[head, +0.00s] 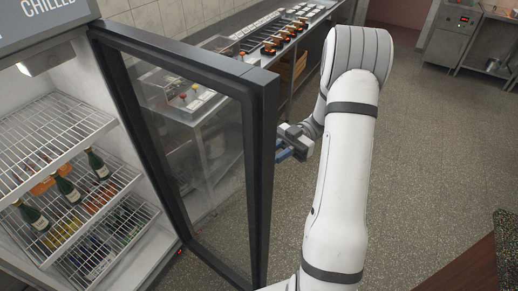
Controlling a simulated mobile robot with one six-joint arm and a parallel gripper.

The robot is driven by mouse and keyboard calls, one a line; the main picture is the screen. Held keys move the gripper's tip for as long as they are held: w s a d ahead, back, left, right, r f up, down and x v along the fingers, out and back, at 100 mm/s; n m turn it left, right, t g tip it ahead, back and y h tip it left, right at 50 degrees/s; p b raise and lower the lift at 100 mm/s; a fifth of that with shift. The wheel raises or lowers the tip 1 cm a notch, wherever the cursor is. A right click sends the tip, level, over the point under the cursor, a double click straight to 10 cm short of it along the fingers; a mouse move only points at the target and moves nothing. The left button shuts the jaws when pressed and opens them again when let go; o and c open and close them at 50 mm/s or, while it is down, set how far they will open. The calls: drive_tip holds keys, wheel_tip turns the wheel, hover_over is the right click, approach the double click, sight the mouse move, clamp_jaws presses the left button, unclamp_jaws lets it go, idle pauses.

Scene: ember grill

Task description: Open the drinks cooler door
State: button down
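The drinks cooler (52,110) stands on the left, with white wire shelves and several green bottles inside. Its dark-framed glass door (262,170) stands well open, swung out from the cooler front toward the middle of the view. My gripper (287,151) is at the outer side of the door's free edge, behind the frame from here. The door edge hides part of the fingers. Whether they touch a handle or are shut on it cannot be seen.
A counter with skewers on a grill (280,35) runs along the back wall. A steel appliance (455,35) stands at the far right. A wooden surface (465,272) is at the lower right. The speckled floor (430,150) between is clear.

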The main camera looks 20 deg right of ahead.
drive_tip(key=shift+w, duration=0.1)
idle(0.3)
drive_tip(key=c, duration=1.4)
unclamp_jaws()
